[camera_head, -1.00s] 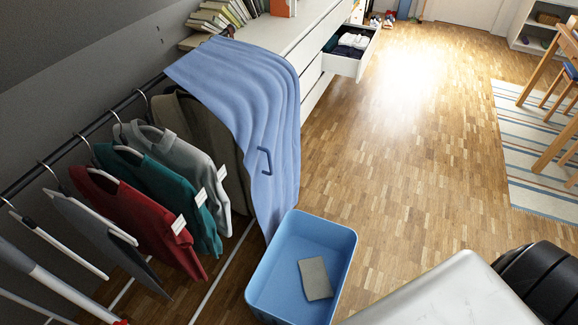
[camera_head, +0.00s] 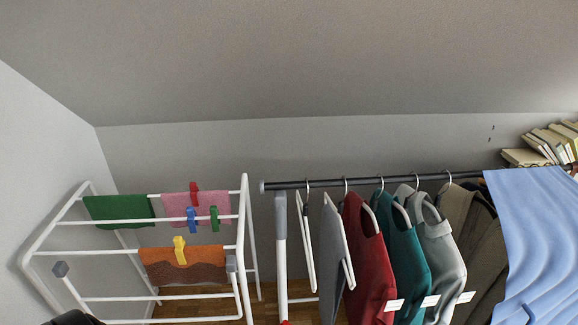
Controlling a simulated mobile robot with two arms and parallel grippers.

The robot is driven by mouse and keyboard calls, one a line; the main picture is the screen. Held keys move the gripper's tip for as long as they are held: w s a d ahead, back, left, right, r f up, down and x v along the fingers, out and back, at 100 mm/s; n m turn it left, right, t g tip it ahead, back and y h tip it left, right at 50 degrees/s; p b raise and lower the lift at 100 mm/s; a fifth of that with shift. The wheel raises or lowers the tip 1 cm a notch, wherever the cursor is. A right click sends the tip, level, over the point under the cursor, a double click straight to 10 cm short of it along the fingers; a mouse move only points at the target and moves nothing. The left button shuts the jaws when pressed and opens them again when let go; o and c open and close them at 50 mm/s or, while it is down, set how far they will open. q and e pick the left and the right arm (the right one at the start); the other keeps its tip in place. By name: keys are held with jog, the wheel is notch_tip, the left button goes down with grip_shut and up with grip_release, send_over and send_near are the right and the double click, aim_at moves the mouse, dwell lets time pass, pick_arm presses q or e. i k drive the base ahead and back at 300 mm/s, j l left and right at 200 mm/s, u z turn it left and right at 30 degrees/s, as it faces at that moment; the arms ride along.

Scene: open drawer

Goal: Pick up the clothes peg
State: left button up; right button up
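Several clothes pegs sit on the white drying rack at the left. A red peg (camera_head: 194,194) is at the top of a pink cloth (camera_head: 172,204). A blue peg (camera_head: 191,220) and a green peg (camera_head: 214,218) are at the pink cloth's lower edge, on the rail in front. A yellow peg (camera_head: 180,250) is clipped at the top of an orange and brown cloth (camera_head: 160,268) on a lower rail. Neither of my grippers can be made out. A dark shape at the bottom left edge may be part of my arm.
The drying rack (camera_head: 242,215) also holds a green cloth (camera_head: 118,207). To its right, a clothes rail (camera_head: 330,182) carries hangers with grey, red, teal and other garments. A blue sheet (camera_head: 535,235) and books (camera_head: 550,145) are far right. Walls close in behind and left.

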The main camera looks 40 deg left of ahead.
aim_at(194, 189)
jog(key=u, duration=2.1)
